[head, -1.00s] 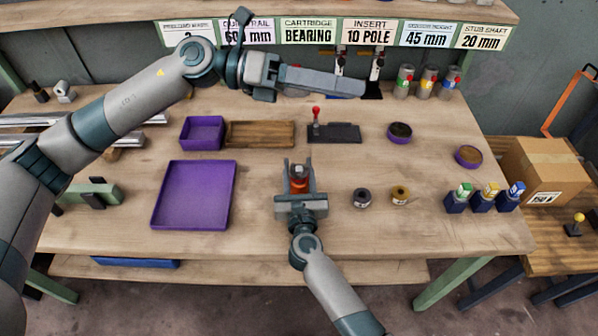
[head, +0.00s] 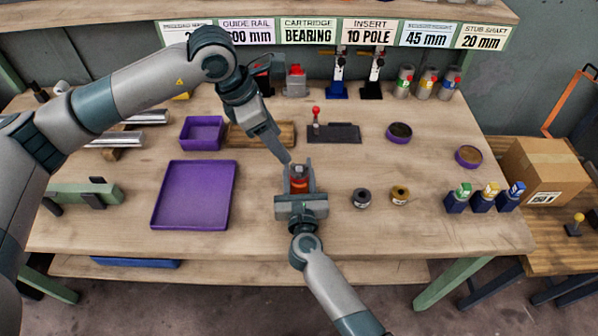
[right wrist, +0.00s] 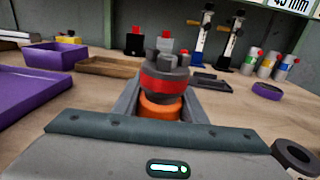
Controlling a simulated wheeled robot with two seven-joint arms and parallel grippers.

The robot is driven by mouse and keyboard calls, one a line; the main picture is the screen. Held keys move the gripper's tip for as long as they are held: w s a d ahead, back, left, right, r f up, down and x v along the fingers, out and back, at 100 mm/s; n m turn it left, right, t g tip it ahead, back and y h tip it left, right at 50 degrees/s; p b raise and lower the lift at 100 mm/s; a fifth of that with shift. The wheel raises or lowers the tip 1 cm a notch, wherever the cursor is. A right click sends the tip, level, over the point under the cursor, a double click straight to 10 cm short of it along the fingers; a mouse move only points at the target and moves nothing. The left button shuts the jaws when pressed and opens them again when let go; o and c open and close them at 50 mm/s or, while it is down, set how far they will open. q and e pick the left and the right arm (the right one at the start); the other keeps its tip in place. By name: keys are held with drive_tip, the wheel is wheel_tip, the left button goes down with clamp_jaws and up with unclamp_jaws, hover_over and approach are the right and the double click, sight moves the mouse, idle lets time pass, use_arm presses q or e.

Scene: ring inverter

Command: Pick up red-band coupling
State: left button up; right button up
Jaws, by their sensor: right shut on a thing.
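The red-band coupling (head: 299,183) is a dark grey piece with a red band and a toothed top, at the middle of the table in the head view. In the right wrist view the coupling (right wrist: 166,82) stands roughly upright above an orange part (right wrist: 160,106), between the fingers. My right gripper (head: 300,180) is shut on the coupling; whether the orange part belongs to it I cannot tell. My left gripper (head: 284,157) points down, just behind and left of the coupling. Its fingers show edge-on, so their opening is hidden.
A purple tray (head: 154,195) and purple bin (head: 184,134) lie left, beside a wooden tray (head: 286,144). A dark ring (head: 362,198) and a brass ring (head: 400,195) lie right. The front table strip is clear.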

use_arm(q)
hover_over(297, 169)
drive_tip(key=a, duration=0.2)
drive_tip(key=shift+s+f, duration=0.15)
drive_tip(key=shift+f, duration=1.45)
drive_tip(key=shift+s+f, duration=0.1)
drive_tip(key=shift+f, duration=1.45)
drive_tip(key=shift+x, duration=2.6)
drive_tip(key=shift+a, duration=0.1)
drive_tip(key=c, duration=1.3)
